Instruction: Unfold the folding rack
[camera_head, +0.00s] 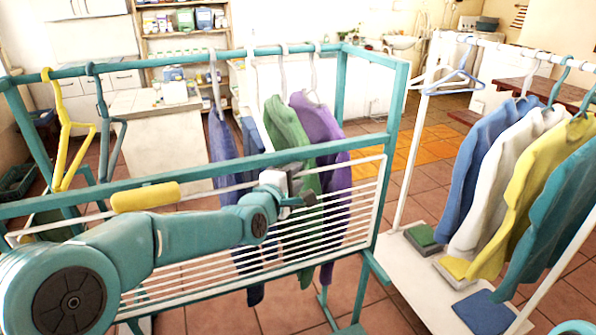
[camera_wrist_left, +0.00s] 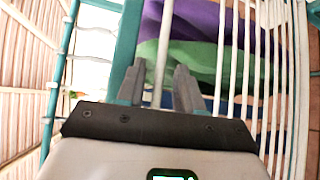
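The folding rack has a teal frame (camera_head: 392,110) and a panel of white rods (camera_head: 345,225) that hangs slanted down at its front. My left gripper (camera_head: 298,190) is at the upper part of the white panel, right of the sleeve. In the left wrist view the left gripper (camera_wrist_left: 158,88) has its two fingers apart, with one white rod (camera_wrist_left: 165,40) running between them in the picture. I cannot tell whether the fingers touch it. My right gripper is not in view.
Purple (camera_head: 318,125) and green (camera_head: 287,130) garments hang close behind the panel. A white clothes rail (camera_head: 408,165) with several garments stands at right. Tiled floor (camera_head: 345,285) lies between.

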